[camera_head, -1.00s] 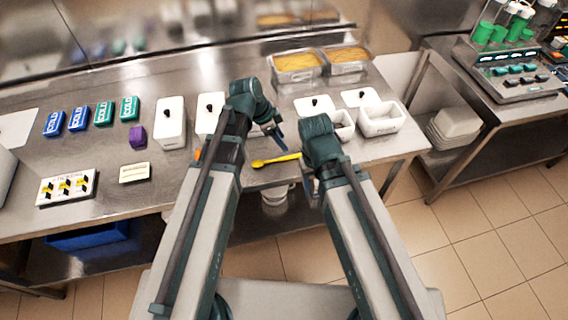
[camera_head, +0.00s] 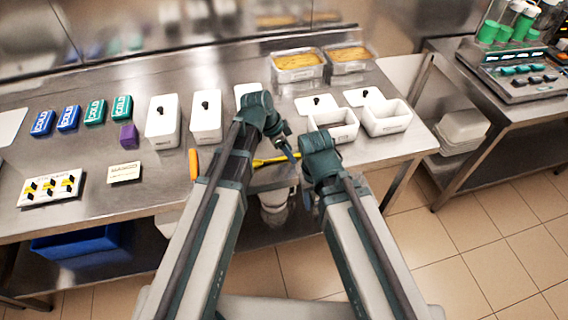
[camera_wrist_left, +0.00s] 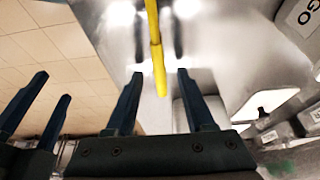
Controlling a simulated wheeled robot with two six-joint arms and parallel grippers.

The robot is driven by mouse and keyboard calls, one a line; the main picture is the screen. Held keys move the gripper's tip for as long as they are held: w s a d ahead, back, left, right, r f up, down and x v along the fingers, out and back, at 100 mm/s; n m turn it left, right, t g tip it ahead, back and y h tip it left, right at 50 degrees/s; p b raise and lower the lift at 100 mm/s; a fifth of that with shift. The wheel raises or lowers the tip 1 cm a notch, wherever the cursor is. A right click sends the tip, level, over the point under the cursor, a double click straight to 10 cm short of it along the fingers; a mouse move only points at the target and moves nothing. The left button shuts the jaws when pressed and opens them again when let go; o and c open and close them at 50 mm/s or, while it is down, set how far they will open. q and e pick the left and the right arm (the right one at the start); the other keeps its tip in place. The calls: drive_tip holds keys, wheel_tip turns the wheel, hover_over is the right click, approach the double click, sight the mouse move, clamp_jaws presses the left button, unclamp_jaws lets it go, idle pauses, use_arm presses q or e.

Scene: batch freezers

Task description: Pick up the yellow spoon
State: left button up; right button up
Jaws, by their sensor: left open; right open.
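The yellow spoon (camera_head: 267,161) lies on the steel table near its front edge, partly hidden by my left arm in the head view. In the left wrist view its yellow handle (camera_wrist_left: 153,45) comes down from the top edge, and its end lies between the two fingers in the picture. My left gripper (camera_head: 291,151) is open and empty, above the table by the spoon; it also shows in the left wrist view (camera_wrist_left: 160,80). My right gripper (camera_head: 308,195) is open at the table's front edge. Its dark fingers show at the left of the wrist view (camera_wrist_left: 42,95).
White tubs with lids (camera_head: 163,122) stand left of my arms. Open white tubs (camera_head: 387,117) stand to the right. Steel pans of yellow food (camera_head: 299,64) are at the back. An orange item (camera_head: 193,164) lies beside my left arm.

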use_arm(q)
drive_tip(key=shift+d+f, duration=0.1)
drive_tip(key=shift+f, duration=0.1)
clamp_jaws()
idle(0.5)
wheel_tip(320, 180, up, 10)
drive_tip(key=p, duration=1)
